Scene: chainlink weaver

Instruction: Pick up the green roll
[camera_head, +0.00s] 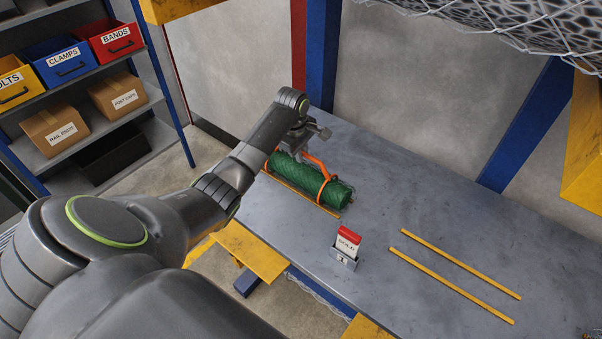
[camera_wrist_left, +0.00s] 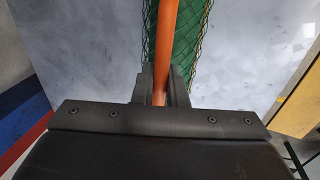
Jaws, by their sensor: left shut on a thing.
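The green roll (camera_head: 334,191) lies on the grey table in the head view, beside a yellow strip. Orange straps wrap it, and an orange handle (camera_head: 318,163) arches above it. My left gripper (camera_head: 305,140) is over the roll's far part. In the left wrist view my left gripper (camera_wrist_left: 160,88) is shut on the orange handle (camera_wrist_left: 166,40), with the green mesh (camera_wrist_left: 197,45) of the roll behind it. I cannot tell whether the roll touches the table along its whole length. My right gripper is not in view.
A small holder with a red and white card (camera_head: 347,243) stands on the table (camera_head: 410,208) nearer the front. Two yellow strips (camera_head: 460,264) lie right of it. Shelves with labelled bins (camera_head: 68,60) stand at left. Rolled wire mesh (camera_head: 500,25) hangs at top right.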

